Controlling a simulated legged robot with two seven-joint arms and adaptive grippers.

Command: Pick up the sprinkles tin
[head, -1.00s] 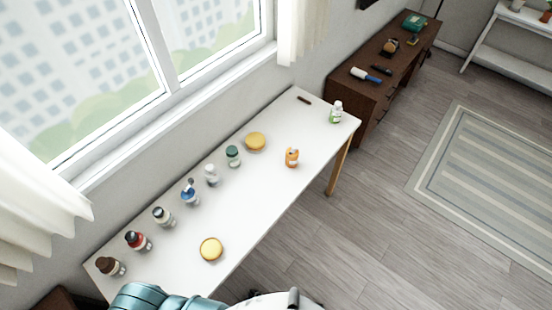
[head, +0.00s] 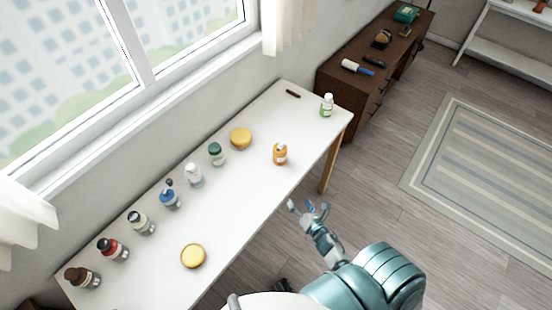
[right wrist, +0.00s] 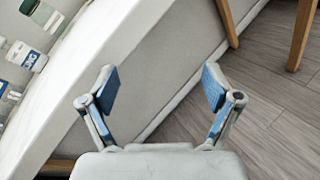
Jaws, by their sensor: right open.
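No label can be read, so I cannot tell for sure which item is the sprinkles tin. Two round, flat, yellow-topped containers lie on the white table (head: 235,205): one near the front edge (head: 193,256), one toward the wall (head: 241,138). An orange container (head: 280,154) stands near the table's right part. My right gripper (head: 309,207) is open and empty, beside the table's front edge and apart from every item. In the right wrist view its blue-padded fingers (right wrist: 158,85) are spread, with the table edge and floor beyond. My left gripper is not in view.
Several bottles and jars line the window side, from a brown-capped one (head: 82,277) to a green-lidded jar (head: 216,153). A white-and-green bottle (head: 327,105) stands at the far corner. A dark cabinet (head: 345,95) is beyond. The table's middle is mostly clear.

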